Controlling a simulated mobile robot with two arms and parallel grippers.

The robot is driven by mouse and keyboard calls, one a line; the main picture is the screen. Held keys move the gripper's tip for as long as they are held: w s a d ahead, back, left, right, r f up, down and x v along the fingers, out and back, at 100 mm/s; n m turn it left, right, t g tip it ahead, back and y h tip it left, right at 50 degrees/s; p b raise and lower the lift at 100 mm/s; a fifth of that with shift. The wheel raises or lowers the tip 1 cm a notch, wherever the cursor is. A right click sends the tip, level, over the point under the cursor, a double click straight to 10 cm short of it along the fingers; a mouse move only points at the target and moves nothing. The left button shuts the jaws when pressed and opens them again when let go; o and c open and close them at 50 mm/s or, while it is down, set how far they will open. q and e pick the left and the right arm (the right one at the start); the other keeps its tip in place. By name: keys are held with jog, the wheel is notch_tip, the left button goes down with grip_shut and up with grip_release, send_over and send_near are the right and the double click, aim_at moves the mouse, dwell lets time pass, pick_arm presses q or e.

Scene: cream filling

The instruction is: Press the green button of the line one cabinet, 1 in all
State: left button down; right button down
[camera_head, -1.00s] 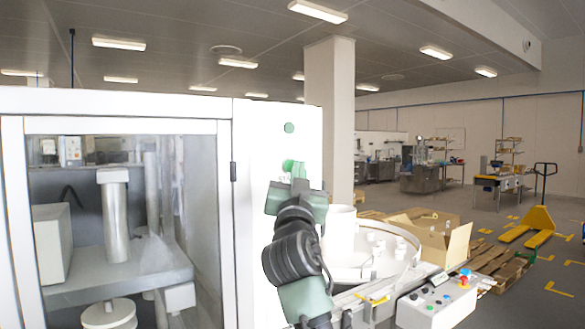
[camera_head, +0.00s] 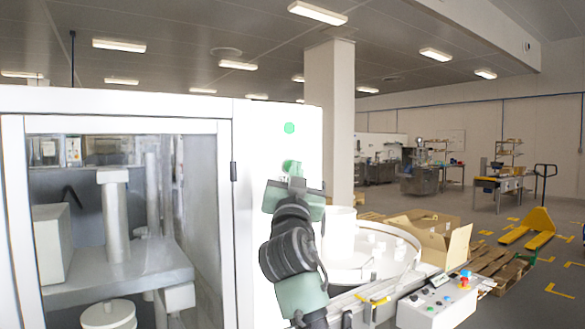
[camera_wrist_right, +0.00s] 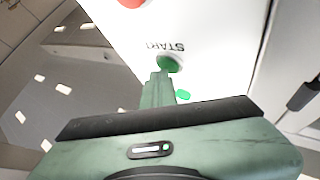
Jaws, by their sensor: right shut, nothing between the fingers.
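The white cabinet (camera_head: 262,150) fills the left of the head view. Its front panel carries a round green light (camera_head: 289,128) at the top, glowing bright. Below it is the green button (camera_head: 288,165), partly covered by my right gripper. My right gripper (camera_head: 296,171) is shut and empty, its tips at or just below the button. In the right wrist view the green button (camera_wrist_right: 169,63) shows beside the upside-down word START, right at the shut fingertips (camera_wrist_right: 161,76). I cannot tell whether they touch. My left gripper is not in view.
A red button (camera_wrist_right: 131,2) shows at the wrist view's top edge. Right of the cabinet stand a round white table (camera_head: 372,262) with small white pieces, a control box (camera_head: 437,303) with coloured buttons, and an open cardboard box (camera_head: 425,230). A yellow pallet jack (camera_head: 530,225) stands farther back.

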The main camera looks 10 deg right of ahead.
jog(key=shift+s, duration=0.15)
jog(key=shift+s+d, duration=0.3)
jog(key=shift+s, duration=0.35)
jog(key=shift+s, duration=0.1)
jog(key=s, duration=0.1)
jog(key=s+d, duration=0.1)
jog(key=s, duration=0.2)
jog(key=shift+s+d+f, duration=0.1)
jog(key=shift+s+d, duration=0.15)
jog(key=shift+d, duration=0.1)
dwell(0.4)
